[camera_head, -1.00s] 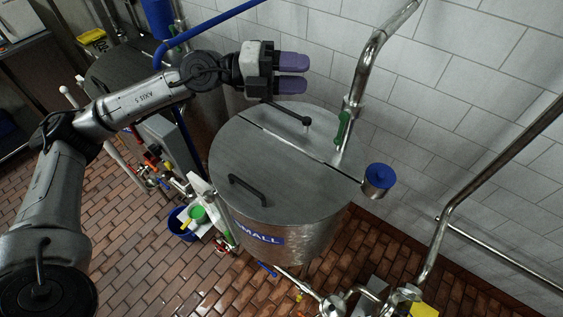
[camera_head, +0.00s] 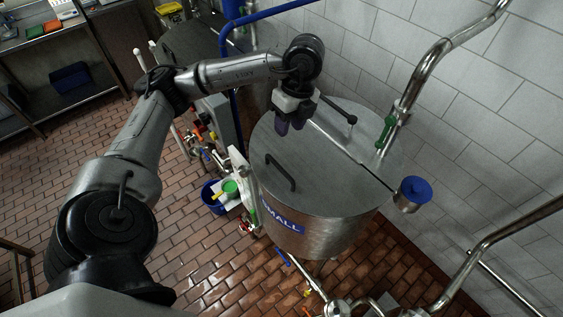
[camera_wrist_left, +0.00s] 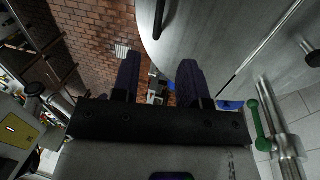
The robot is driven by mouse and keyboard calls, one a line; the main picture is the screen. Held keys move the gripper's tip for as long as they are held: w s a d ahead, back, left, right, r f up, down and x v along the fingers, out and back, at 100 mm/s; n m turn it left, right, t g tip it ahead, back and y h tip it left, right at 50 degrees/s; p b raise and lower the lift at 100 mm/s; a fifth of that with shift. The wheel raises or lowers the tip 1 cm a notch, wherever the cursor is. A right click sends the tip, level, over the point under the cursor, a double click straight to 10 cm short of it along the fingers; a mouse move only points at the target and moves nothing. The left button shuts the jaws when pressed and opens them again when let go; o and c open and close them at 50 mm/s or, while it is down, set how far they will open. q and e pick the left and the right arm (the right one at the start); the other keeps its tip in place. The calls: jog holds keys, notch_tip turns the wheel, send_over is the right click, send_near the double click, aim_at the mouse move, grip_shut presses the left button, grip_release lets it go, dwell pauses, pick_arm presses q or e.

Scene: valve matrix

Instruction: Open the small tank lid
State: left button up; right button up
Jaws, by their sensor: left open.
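The small tank (camera_head: 320,232) is a steel drum with a blue "SMALL" label in the head view. Its round lid (camera_head: 325,185) lies flat and shut, with a straight seam across it. A dark bar handle (camera_head: 281,172) stands on the front half of the lid. It also shows at the top of the left wrist view (camera_wrist_left: 159,18). My left gripper (camera_head: 290,125) is open and empty, with purple fingers pointing down over the lid's far left side, apart from the handle. In the wrist view its fingers (camera_wrist_left: 158,80) are spread. My right gripper is not in view.
A second dark handle (camera_head: 351,120) sits on the back half. A pipe with a green valve handle (camera_head: 386,132) rises behind the tank, and a blue-capped cup (camera_head: 413,192) is at its right edge. Valves and a blue bucket (camera_head: 214,196) stand left.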

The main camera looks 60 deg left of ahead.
aim_at(280, 166)
pick_arm(q)
jog(key=s+f, duration=0.1)
jog(key=f, duration=0.8)
jog(key=s+f, duration=0.1)
jog(key=f, duration=0.3)
jog(key=shift+s+d+f, duration=0.25)
jog(key=shift+s+d, duration=0.05)
jog(key=shift+c, duration=0.2)
grip_shut()
